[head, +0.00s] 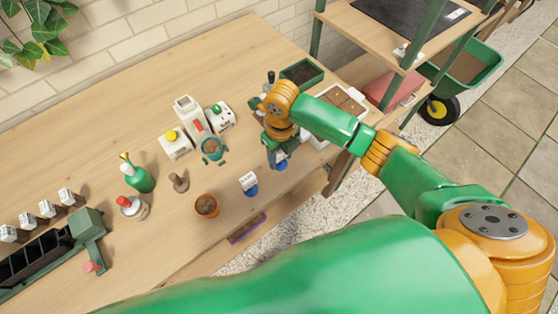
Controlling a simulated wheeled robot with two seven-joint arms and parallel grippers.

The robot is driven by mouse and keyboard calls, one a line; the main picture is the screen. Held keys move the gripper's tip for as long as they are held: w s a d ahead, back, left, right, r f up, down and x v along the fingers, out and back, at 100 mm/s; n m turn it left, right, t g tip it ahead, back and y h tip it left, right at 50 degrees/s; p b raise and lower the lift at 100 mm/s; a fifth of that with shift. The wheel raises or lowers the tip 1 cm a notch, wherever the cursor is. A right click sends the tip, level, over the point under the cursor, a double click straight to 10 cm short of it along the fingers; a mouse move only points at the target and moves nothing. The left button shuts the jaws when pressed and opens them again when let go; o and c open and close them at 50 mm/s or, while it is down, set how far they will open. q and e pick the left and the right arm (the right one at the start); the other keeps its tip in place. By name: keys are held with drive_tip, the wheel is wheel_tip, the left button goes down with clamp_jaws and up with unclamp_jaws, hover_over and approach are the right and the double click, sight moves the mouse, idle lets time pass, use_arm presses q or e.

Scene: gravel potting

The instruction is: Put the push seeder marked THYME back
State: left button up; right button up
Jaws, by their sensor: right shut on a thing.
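My right gripper (279,148) is over the right part of the bench. It is shut on what looks like a push seeder, of which a blue part (281,165) with a bit of white shows just below the fingers. The gripper and wrist hide most of it, and I cannot read its mark. A second blue piece with a white label (249,182) stands to the left, nearer the front edge; its lettering is too small to read. My left gripper is not in view.
A green tray (302,72) and a white tray (357,93) lie behind.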

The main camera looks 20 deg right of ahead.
sight(280, 162)
drive_tip(key=f, duration=0.3)
drive_tip(key=shift+w+f, duration=0.15)
drive_tip(key=shift+w, duration=0.05)
drive_tip(key=shift+w+d+f, duration=0.1)
drive_tip(key=shift+f, duration=0.15)
drive_tip(key=o, duration=1.1)
drive_tip(key=shift+f, duration=0.1)
wheel_tip(280, 162, up, 12)
drive_tip(key=shift+r, duration=0.2)
